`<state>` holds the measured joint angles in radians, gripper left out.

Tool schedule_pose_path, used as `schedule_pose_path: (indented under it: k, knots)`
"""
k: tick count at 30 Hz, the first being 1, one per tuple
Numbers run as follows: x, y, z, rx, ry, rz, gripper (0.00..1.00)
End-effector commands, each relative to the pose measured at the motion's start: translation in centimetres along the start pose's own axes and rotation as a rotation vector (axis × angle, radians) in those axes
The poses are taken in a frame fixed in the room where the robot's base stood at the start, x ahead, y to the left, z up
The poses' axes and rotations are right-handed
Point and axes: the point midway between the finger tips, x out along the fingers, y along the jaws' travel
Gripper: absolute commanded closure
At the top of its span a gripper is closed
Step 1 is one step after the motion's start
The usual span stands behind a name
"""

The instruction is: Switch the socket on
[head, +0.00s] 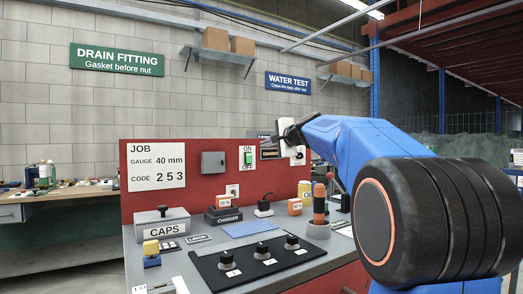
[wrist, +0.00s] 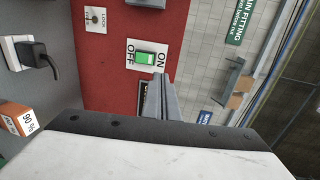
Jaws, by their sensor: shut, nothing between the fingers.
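The green rocker switch (head: 248,159) sits on a white plate on the red panel, with ON above and OFF below. In the wrist view the same switch (wrist: 145,58) appears turned sideways, ON to the right; which side is pressed I cannot tell. A white socket block with a black plug in it (head: 264,208) stands on the bench below; it also shows at the wrist view's left edge (wrist: 14,45). My gripper (head: 277,137) is shut and empty, raised in front of the panel right of the switch. Its fingers (wrist: 161,88) lie just below the switch in the wrist view, apparently apart from it.
The red panel (head: 180,214) carries a grey box (head: 213,163) left of the switch and a LOCK plate (head: 232,190) below it. The bench holds a CAPS box (head: 163,225), a charger (head: 223,214), an orange-handled tool (head: 319,203) and a black knob panel (head: 240,277).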

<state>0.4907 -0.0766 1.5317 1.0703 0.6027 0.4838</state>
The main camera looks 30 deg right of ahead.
Motion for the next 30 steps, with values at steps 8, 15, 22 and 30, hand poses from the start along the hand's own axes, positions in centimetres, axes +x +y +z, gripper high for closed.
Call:
schedule_pose_path:
  k: [8,15,22,30]
  knots:
    - [-2.1,-0.6,0.0,0.000,0.000,0.000,1.00]
    - [-2.2,-0.7,0.0,0.000,0.000,0.000,1.00]
    - [-2.2,-0.6,0.0,0.000,0.000,0.000,1.00]
    - [-2.2,-0.7,0.0,0.000,0.000,-0.001,1.00]
